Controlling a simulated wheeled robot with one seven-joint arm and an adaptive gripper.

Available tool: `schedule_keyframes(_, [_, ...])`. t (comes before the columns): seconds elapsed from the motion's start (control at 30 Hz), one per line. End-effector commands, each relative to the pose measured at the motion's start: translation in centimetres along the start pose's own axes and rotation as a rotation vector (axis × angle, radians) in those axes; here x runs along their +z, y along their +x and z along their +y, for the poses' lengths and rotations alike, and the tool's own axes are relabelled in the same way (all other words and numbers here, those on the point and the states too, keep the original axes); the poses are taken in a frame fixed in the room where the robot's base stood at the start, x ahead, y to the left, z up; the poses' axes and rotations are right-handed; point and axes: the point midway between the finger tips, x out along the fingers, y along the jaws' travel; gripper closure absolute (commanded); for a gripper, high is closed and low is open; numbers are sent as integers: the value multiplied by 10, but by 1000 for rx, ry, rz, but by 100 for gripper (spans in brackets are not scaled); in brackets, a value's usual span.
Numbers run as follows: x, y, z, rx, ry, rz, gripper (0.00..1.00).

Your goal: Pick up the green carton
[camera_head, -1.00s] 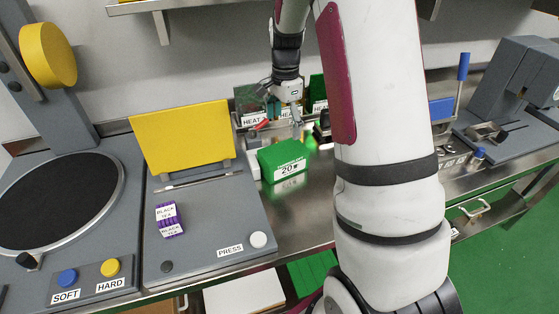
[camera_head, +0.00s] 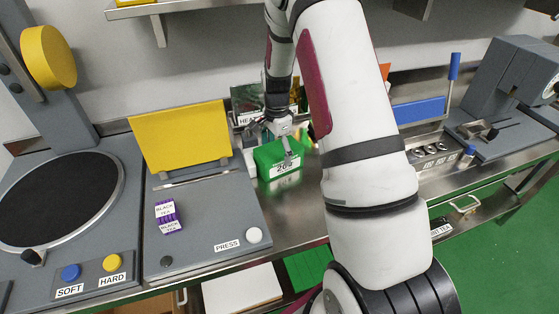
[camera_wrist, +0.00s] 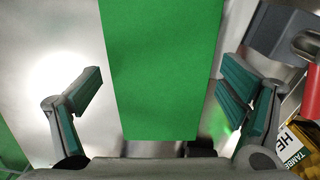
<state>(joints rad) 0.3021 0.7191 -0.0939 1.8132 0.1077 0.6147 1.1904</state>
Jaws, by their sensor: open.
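The green carton (camera_head: 278,168) stands on the steel counter, right of the grey press unit, with a white label reading about "20" on its front. My gripper (camera_head: 270,150) is over the carton in the head view, its fingers partly hidden by the arm's end. In the wrist view, the carton's plain green face (camera_wrist: 163,65) fills the middle. My gripper (camera_wrist: 165,95) is open there, with one teal-padded finger on each side of the carton. A gap shows between the left pad and the carton; the right pad is close to the carton's edge.
The grey press unit (camera_head: 200,221) with a raised yellow plate (camera_head: 181,138) and purple black tea packets (camera_head: 168,216) stands left of the carton. A grey block and a red object show at right in the wrist view. Clear counter lies in front of the carton.

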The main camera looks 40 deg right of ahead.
Motion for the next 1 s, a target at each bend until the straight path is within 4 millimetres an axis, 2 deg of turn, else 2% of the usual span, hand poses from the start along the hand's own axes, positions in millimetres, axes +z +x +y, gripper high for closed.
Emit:
schedule_keyframes(0.13, [0, 0, 0, -1, 0, 0, 12])
schedule_keyframes(0.4, [0, 0, 0, 0, 0, 0, 73])
schedule_keyframes(0.77, [0, -3, -1, -2, 0, 1, 74])
schedule_keyframes(1.0, [-1, -20, -2, -4, 0, 2, 74])
